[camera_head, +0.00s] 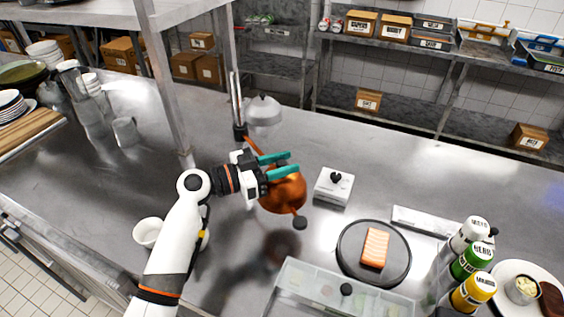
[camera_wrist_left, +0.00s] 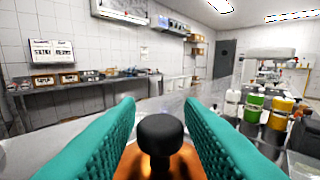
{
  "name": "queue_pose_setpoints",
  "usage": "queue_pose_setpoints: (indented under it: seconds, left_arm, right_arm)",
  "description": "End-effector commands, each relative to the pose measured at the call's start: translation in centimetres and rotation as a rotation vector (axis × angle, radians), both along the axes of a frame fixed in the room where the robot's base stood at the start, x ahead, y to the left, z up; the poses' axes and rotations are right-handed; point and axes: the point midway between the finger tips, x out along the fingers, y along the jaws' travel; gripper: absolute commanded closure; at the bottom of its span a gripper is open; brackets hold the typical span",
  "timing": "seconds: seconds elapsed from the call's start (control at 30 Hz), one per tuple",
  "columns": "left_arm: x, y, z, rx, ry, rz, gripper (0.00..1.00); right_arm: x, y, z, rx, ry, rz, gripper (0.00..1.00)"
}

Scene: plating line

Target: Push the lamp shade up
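My left gripper (camera_head: 291,163) has teal fingers and overlaps the upper part of the shade in the head view. Its fingers are apart with nothing clamped between them. In the left wrist view the black knob (camera_wrist_left: 160,132) shows between the fingers, with the copper shade (camera_wrist_left: 160,165) low behind it. I cannot tell whether a finger touches the shade. My right gripper is in neither view.
A dark round plate with a salmon piece (camera_head: 374,247) lies right of the shade. A white box with a black knob (camera_head: 333,187) is closer. Bottles (camera_head: 471,262) and a clear-lidded container (camera_head: 335,290) stand in front.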

Motion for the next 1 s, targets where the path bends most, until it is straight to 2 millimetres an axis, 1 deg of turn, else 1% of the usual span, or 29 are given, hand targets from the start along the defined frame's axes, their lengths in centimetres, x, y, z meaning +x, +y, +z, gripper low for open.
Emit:
queue_pose_setpoints:
  seconds: [0.03,0.1,0.2,0.37,0.43,0.47,0.6,0.73,0.8,1.0]
  left_arm:
    - [0.0,0.0,0.0,0.000,0.000,0.000,0.74]
    - [0.0,0.0,0.0,0.000,0.000,0.000,0.86]
    - [0.0,0.0,0.0,0.000,0.000,0.000,1.00]
    - [0.0,0.1,0.1,0.000,-0.001,0.000,1.00]
    - [0.1,0.1,0.7,0.002,-0.004,0.001,1.00]
    - [0.1,0.1,1.2,0.002,-0.007,0.001,1.00]
    - [0.0,0.1,4.2,0.001,-0.010,0.001,1.00]
    - [0.0,0.1,6.1,-0.001,-0.007,0.001,1.00]
    - [0.0,0.0,6.6,-0.003,-0.004,0.000,1.00]
    - [0.0,0.1,6.9,-0.005,-0.006,0.002,1.00]
  right_arm:
    - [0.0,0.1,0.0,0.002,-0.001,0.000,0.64]
    - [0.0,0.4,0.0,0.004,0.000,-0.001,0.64]
    - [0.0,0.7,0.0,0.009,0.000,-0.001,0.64]
    - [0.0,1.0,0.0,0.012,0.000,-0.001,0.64]
    - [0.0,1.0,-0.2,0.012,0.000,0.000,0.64]
    - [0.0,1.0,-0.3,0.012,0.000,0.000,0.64]
    - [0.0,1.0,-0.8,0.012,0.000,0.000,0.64]
    - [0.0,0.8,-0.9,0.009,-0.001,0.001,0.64]
    - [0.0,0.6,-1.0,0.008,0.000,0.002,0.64]
    - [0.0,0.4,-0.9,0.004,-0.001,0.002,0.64]
